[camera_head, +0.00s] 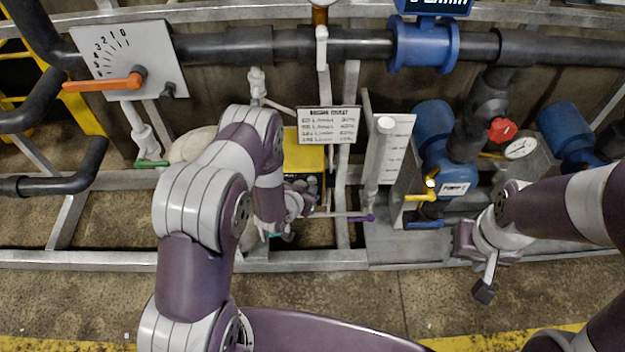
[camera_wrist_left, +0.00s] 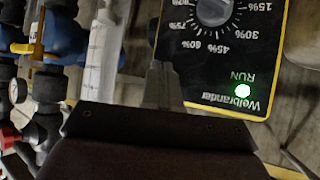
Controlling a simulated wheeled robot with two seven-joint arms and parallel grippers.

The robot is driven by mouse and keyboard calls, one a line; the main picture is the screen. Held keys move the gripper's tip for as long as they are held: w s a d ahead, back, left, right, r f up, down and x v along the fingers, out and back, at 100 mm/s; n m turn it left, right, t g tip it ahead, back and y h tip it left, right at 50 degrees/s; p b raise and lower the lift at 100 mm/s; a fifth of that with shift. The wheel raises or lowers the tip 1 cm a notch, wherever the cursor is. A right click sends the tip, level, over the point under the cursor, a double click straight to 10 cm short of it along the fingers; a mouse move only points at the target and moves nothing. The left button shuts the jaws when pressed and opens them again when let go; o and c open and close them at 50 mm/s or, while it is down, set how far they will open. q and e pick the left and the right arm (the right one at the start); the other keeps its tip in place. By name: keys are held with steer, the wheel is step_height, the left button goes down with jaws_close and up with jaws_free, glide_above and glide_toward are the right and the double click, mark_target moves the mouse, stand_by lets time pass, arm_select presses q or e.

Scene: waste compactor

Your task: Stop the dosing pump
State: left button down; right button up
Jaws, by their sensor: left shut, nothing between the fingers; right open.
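The dosing pump (camera_head: 304,158) has a yellow body and shows behind the dosing chart in the head view, partly hidden by my left arm. In the left wrist view its dark front panel (camera_wrist_left: 222,70) appears upside down, with a grey knob (camera_wrist_left: 213,10) cut off at the top edge. A lit green lamp (camera_wrist_left: 243,91) is marked RUN. My left gripper (camera_head: 302,204) is in front of the pump, with its shut, empty fingers (camera_wrist_left: 160,78) beside the panel's edge in the wrist view. My right gripper (camera_head: 487,277) is open and empty, low at the right.
A dosing chart sign (camera_head: 328,125) hangs above the pump. A clear upright cylinder (camera_head: 380,150) stands right of it. A blue pump (camera_head: 432,135), a red valve handle (camera_head: 502,130) and an orange lever (camera_head: 103,84) are around. The floor in front of the frame rail is clear.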

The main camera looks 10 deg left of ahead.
arm_select(q)
steer(key=shift+w, duration=0.1)
steer(key=shift+w+a, duration=0.15)
steer(key=shift+w, duration=0.2)
steer(key=shift+r, duration=0.1)
steer(key=s+d+p, duration=0.1)
steer(key=s+d, duration=0.1)
steer(key=s, duration=0.4)
steer(key=shift+s+p, duration=0.3)
stand_by(0.3)
